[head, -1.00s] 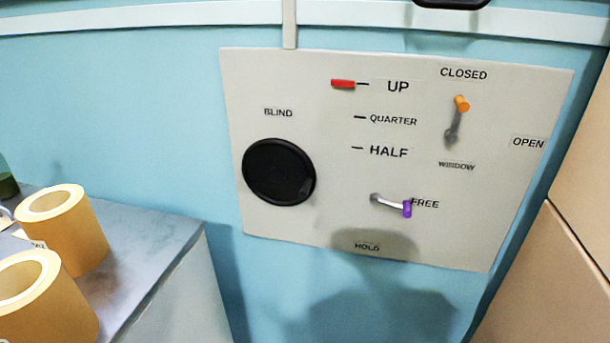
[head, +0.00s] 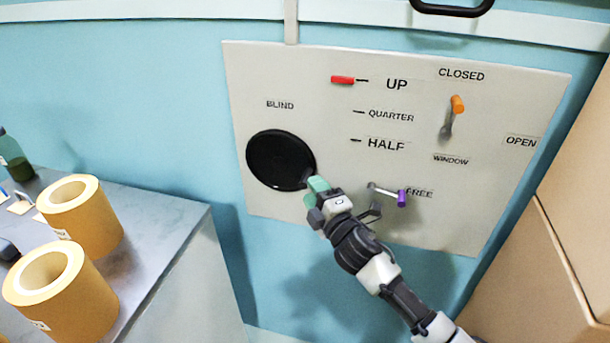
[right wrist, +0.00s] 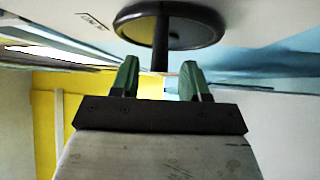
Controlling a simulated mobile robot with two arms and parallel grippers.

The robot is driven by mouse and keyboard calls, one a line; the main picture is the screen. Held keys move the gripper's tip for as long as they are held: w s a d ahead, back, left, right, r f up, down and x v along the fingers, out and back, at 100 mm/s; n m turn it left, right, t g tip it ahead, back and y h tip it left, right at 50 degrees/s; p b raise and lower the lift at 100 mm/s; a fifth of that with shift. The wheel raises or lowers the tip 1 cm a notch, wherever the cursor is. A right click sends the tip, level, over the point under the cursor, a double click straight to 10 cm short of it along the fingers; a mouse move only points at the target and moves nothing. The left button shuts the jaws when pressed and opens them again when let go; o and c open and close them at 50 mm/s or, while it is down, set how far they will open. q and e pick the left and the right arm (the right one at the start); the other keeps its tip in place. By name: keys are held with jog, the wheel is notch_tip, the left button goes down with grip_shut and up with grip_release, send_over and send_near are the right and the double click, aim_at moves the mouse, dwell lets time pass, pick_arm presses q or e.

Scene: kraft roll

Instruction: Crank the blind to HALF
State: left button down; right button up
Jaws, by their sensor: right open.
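The round black blind wheel (head: 272,160) is on the grey panel under the word BLIND. The red marker (head: 342,80) is level with the UP line, above QUARTER and HALF. The purple-tipped lever (head: 402,198) points to FREE. My right gripper (head: 312,184) is open at the wheel's lower right edge. In the right wrist view, the wheel (right wrist: 195,32) is ahead and its dark handle peg (right wrist: 160,50) shows between the two green fingers (right wrist: 160,78). I cannot tell whether they touch it. My left gripper is not in view.
An orange-tipped window lever (head: 456,105) points toward CLOSED on the panel (head: 300,75). A grey counter (head: 160,225) at left holds two kraft rolls (head: 82,215) and a green bottle (head: 14,158). A tan cabinet (head: 570,180) stands at right.

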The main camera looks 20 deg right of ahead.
aim_at(305, 177)
jog(key=shift+p+x, duration=0.3)
jog(key=shift+x, duration=2)
jog(key=shift+f, duration=0.1)
grip_shut()
